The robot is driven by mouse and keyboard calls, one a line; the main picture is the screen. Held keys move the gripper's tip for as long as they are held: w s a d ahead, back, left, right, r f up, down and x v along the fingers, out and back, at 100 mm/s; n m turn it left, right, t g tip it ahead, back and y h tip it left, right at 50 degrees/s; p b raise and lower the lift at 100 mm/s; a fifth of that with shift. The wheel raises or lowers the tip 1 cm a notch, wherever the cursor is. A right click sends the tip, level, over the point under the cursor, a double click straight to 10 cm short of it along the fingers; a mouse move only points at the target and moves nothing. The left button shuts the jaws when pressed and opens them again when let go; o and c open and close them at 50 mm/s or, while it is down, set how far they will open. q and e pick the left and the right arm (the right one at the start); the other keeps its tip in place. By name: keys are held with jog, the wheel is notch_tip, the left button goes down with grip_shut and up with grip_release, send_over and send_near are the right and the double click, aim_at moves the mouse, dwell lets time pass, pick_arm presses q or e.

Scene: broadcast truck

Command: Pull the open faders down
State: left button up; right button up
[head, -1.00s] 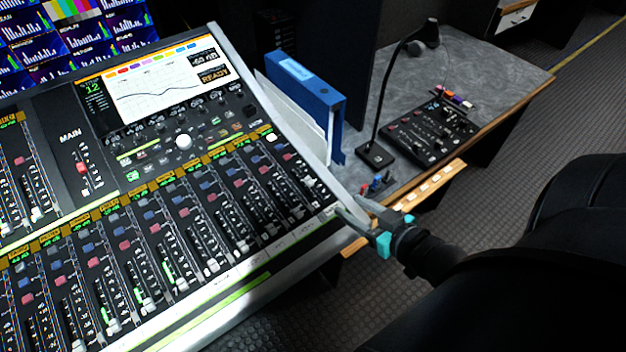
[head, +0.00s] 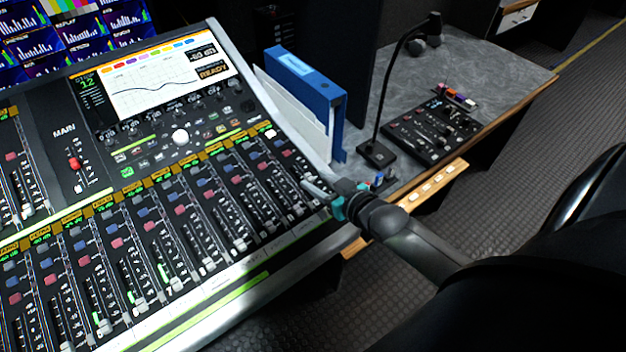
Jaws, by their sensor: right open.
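A sloped mixing console (head: 150,335) fills the left of the head view. Its lower bank has a row of channel faders with pale caps, such as one fader cap (head: 208,264) and another fader cap (head: 240,244). Most caps that I can make out sit low in their slots. Some left channels show lit green meters. The red-capped main fader (head: 74,163) stands higher up, under MAIN. My right gripper (head: 308,187) is open and empty, over the console's right edge near the rightmost channels. It partly hides the faders there; I cannot tell whether it touches one. My left gripper is not in view.
A blue binder (head: 318,88) stands upright just behind the console's right edge. A gooseneck microphone (head: 378,150) and a small black control panel (head: 432,130) sit on the grey side desk (head: 480,70). A dark chair (head: 590,200) is at the right.

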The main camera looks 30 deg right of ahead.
aim_at(309, 178)
jog(key=shift+x, duration=1.25)
grip_shut()
dwell(0.6)
